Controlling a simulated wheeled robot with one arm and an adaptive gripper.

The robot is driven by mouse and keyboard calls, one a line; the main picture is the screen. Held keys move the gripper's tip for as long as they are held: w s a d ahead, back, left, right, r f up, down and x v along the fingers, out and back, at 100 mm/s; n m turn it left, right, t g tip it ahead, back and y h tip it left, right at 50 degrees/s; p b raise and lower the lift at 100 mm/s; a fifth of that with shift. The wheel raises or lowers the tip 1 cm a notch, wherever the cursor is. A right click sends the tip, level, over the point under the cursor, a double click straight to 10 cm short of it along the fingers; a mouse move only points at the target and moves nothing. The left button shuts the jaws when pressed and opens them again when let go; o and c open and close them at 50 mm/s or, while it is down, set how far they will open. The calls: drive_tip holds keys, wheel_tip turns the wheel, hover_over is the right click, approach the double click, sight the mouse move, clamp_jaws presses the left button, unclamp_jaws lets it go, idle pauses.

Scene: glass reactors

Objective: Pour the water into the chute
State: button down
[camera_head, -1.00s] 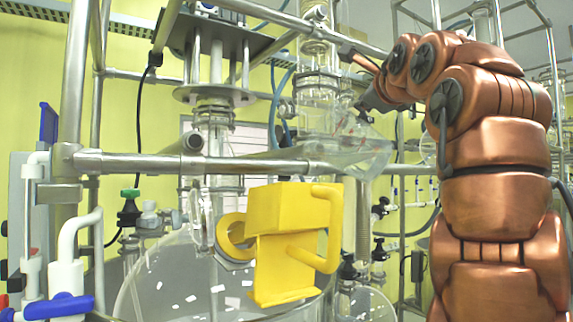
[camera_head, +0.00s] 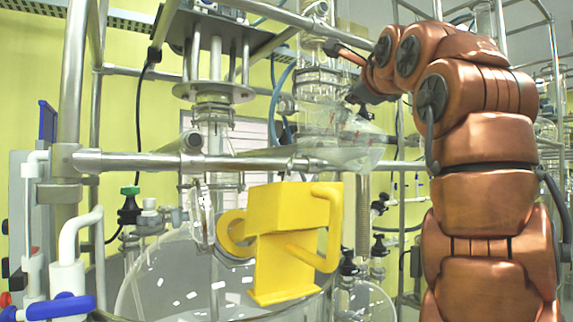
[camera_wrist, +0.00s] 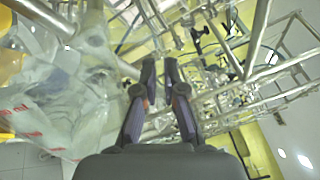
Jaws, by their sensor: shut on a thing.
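A clear, see-through flask (camera_head: 352,148) with faint red markings is held tilted above the metal rail in the head view. In the wrist view it fills the left side (camera_wrist: 45,105). Any water in it is hard to make out. My gripper (camera_head: 362,98) is at the upper side of the flask, with dark fingers close together (camera_wrist: 162,68) in the wrist view; it is shut on the flask. A yellow boxy part (camera_head: 280,208) with a handle and a side ring sits below and left of the flask, at the big glass reactor; I cannot tell whether it is the chute.
A horizontal metal rail (camera_head: 130,162) crosses in front of the reactor. The large round glass reactor (camera_head: 165,275) stands below it. Glass columns (camera_head: 316,75), upright poles and hoses crowd around the flask. White pipes with blue valves (camera_head: 60,305) stand at lower left.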

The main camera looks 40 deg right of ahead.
sight(340, 84)
drive_tip(key=shift+w+a+r, duration=0.1)
drive_tip(key=shift+w+a, duration=0.05)
drive_tip(key=shift+a, duration=0.25)
drive_tip(key=shift+a+r, duration=0.1)
drive_tip(key=shift+a, duration=0.1)
drive_tip(key=shift+w+a+r+n+p, duration=0.35)
drive_tip(key=shift+a+r+n+p, duration=0.2)
drive_tip(key=shift+n+p, duration=0.25)
idle(1.1)
drive_tip(key=shift+w+a+r, duration=0.1)
drive_tip(key=shift+w+a, duration=0.15)
drive_tip(key=shift+a, duration=0.15)
idle(0.4)
